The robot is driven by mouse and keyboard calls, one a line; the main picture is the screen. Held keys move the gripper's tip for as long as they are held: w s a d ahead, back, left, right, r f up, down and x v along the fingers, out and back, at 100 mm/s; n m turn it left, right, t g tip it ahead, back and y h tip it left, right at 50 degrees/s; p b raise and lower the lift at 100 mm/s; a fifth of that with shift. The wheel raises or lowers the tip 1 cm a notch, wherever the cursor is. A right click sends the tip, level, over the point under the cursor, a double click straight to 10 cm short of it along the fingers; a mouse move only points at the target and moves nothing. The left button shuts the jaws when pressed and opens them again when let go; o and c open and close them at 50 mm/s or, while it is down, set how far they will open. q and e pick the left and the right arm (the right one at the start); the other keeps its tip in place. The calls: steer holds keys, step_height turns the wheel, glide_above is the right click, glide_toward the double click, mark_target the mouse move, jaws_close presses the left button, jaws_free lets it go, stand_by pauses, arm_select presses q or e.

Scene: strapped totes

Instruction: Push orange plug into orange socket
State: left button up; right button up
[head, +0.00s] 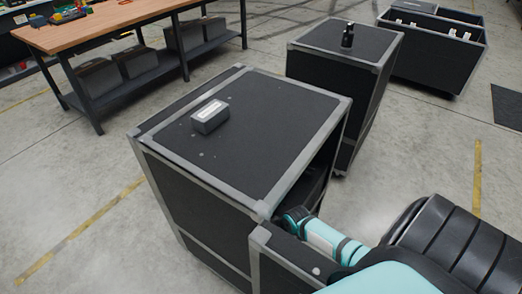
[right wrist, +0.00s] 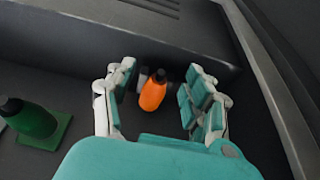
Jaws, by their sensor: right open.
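The orange plug (right wrist: 153,94), an orange body with a black end, is in the middle of the right wrist view. My right gripper (right wrist: 160,71) is open, with one finger on each side of the plug and a visible gap at both sides. A small dark and grey part shows just behind the plug; I cannot tell what it is. I cannot make out an orange socket. In the head view my right arm reaches into the open side of the black case (head: 262,122), and the gripper is hidden inside. My left gripper is not in view.
A green plug (right wrist: 30,117) stands on a green base at the left of the right wrist view. Dark walls and a grey rail (right wrist: 270,95) are close on the right. A small labelled box (head: 210,117) sits on the case; another black case (head: 343,50) stands behind.

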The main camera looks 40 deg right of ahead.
jaws_close()
steer(key=shift+s+d+r, duration=0.1)
steer(key=shift+r, duration=0.05)
steer(key=shift+s+r, duration=0.1)
steer(key=shift+r, duration=0.05)
step_height(320, 180, up, 6)
steer(key=s+d, duration=0.2)
steer(key=s, duration=0.7)
steer(key=s+d+b, duration=0.1)
steer(key=s+d, duration=0.2)
steer(key=s, duration=0.6)
steer(key=shift+s+d+r, duration=0.2)
steer(key=shift+s, duration=0.2)
